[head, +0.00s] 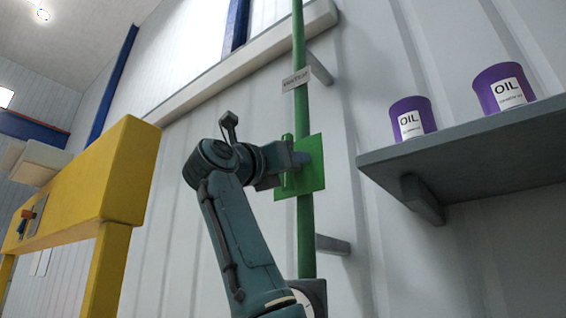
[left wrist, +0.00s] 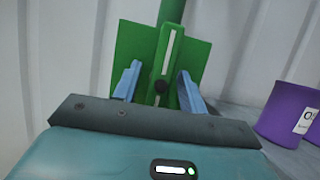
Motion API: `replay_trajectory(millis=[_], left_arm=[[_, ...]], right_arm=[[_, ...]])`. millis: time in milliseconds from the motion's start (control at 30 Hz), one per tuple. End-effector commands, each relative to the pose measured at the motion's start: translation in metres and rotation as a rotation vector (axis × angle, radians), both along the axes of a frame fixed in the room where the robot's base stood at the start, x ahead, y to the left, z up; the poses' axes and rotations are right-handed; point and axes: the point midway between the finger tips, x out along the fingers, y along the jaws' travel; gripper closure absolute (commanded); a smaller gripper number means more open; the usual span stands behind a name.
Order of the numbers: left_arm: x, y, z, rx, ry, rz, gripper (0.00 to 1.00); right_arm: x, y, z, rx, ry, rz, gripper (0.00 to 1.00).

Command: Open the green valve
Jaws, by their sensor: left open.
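The green valve has a square plate (head: 314,178) on a green vertical pipe (head: 300,60). A narrow green handle bar (head: 287,165) stands out from it, close to upright. My left gripper (head: 296,158) is up against the valve. In the left wrist view, the blue fingers of my left gripper (left wrist: 158,68) are open, one on each side of the handle (left wrist: 169,60). The handle has a pale strip and a dark round pivot (left wrist: 161,87). Finger contact with the handle cannot be told. The green plate (left wrist: 200,58) shows behind. My right gripper is not in view.
A grey shelf (head: 470,150) juts from the wall on the right and holds two purple oil cans (head: 412,119) (head: 503,88). One purple can (left wrist: 285,112) is close at the right in the left wrist view. A yellow frame (head: 120,175) stands at the left.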

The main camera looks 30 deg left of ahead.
Motion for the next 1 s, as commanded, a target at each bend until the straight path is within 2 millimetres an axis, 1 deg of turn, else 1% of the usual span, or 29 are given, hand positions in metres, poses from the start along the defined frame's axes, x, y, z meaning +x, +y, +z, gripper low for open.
replay_trajectory(millis=[167, 333, 500, 633, 800, 1000], left_arm=[[-0.016, 0.001, -0.009, 0.000, -0.004, 0.001, 0.58], [-0.050, 0.004, -0.024, -0.002, -0.007, 0.001, 0.58], [-0.085, 0.006, -0.038, -0.001, -0.005, 0.000, 0.58], [-0.105, 0.008, -0.045, -0.001, -0.004, 0.000, 0.58], [-0.119, 0.009, -0.050, 0.000, -0.001, 0.001, 0.58], [-0.121, 0.009, -0.050, 0.000, 0.001, 0.000, 0.58]], right_arm=[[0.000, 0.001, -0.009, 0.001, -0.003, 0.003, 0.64], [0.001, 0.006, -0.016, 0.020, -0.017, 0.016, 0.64], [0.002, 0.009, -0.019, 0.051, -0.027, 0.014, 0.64], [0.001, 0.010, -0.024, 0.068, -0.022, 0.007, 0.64], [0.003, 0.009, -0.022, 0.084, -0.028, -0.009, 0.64], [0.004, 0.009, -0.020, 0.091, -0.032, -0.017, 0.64]])
